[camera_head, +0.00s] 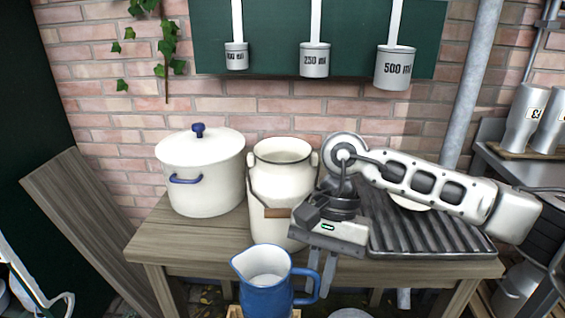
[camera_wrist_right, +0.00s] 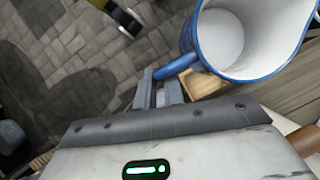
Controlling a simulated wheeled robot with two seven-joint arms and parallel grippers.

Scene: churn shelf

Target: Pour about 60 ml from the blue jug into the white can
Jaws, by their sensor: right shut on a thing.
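The blue jug (camera_head: 268,285) is upright in front of the table, with a white inside and pale liquid in it. It also shows in the right wrist view (camera_wrist_right: 240,50), cut by the frame edge. My right gripper (camera_head: 322,278) is shut on the jug's handle, at the jug's right side. The white can (camera_head: 268,190) stands upright on the table behind the jug, its mouth open and its wooden-gripped bail hanging in front. My right gripper is in front and to the right of the can. My left gripper is not in view.
A lidded white pot (camera_head: 200,170) stands left of the can. A ribbed dark rack (camera_head: 430,235) lies to its right, partly behind my arm. Measuring ladles (camera_head: 315,60) hang above. The table (camera_head: 190,250) has bare wood at the front left. A wooden piece (camera_head: 235,312) shows below the jug.

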